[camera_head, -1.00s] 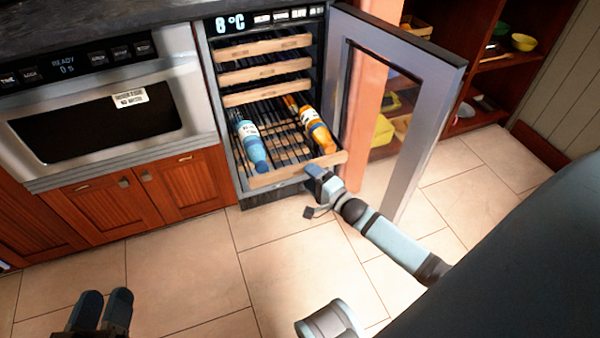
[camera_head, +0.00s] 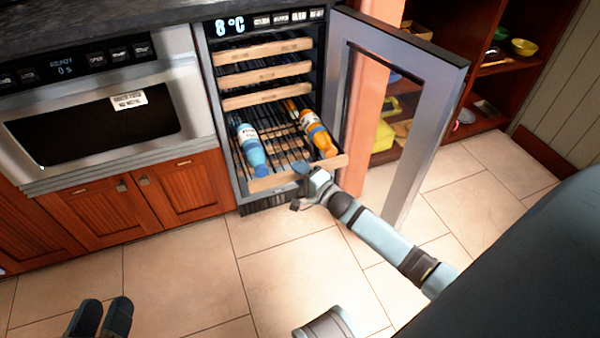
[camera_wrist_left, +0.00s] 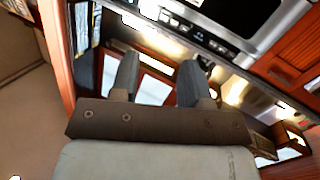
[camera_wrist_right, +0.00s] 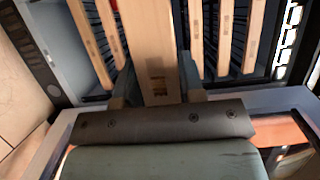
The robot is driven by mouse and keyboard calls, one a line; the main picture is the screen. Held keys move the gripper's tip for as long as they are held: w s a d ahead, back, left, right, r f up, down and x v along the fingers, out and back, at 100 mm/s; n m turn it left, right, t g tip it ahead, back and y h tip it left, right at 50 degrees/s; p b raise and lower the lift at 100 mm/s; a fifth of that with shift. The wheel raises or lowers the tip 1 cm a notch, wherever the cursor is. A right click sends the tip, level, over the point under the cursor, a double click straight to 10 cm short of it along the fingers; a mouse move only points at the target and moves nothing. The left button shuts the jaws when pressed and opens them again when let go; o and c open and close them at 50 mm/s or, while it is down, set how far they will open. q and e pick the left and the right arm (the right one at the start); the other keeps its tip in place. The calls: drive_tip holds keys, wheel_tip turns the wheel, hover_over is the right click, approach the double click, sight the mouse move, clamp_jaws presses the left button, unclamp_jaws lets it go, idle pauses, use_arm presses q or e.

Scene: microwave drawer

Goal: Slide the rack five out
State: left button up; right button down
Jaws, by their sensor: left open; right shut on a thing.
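The wine cooler's lowest visible rack has a wooden front (camera_head: 275,180) and stands out beyond the racks above it. A blue bottle (camera_head: 250,147) and an orange bottle (camera_head: 318,133) lie on its wire bars. My right gripper (camera_head: 304,172) is at the wooden front, right of its middle. In the right wrist view the wooden front (camera_wrist_right: 150,40) runs between the fingers, and the gripper (camera_wrist_right: 156,65) is shut on it. My left gripper (camera_head: 102,304) is open and empty above the floor at lower left. It also shows in the left wrist view (camera_wrist_left: 158,62).
Several more wooden-fronted racks (camera_head: 265,73) sit inside the cooler above. The glass door (camera_head: 432,125) stands wide open on the right, close to my right arm. An oven (camera_head: 100,115) and wooden cabinets are on the left. The tiled floor (camera_head: 185,265) in front is clear.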

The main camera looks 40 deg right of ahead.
drive_tip(key=s+p, duration=0.2)
drive_tip(key=s+a+p, duration=0.1)
drive_tip(key=s+p, duration=0.2)
drive_tip(key=shift+s+a+r+p, duration=0.1)
drive_tip(key=shift+r+p, duration=0.1)
drive_tip(key=shift+p, duration=0.1)
drive_tip(key=shift+s+f, duration=0.2)
use_arm(q)
wheel_tip(320, 180, up, 8)
drive_tip(key=n+t, duration=0.1)
drive_tip(key=t, duration=0.2)
drive_tip(key=shift+s+a+f, duration=0.15)
drive_tip(key=shift+a+f, duration=0.05)
drive_tip(key=shift+a, duration=0.05)
use_arm(e)
drive_tip(key=c, duration=0.7)
unclamp_jaws()
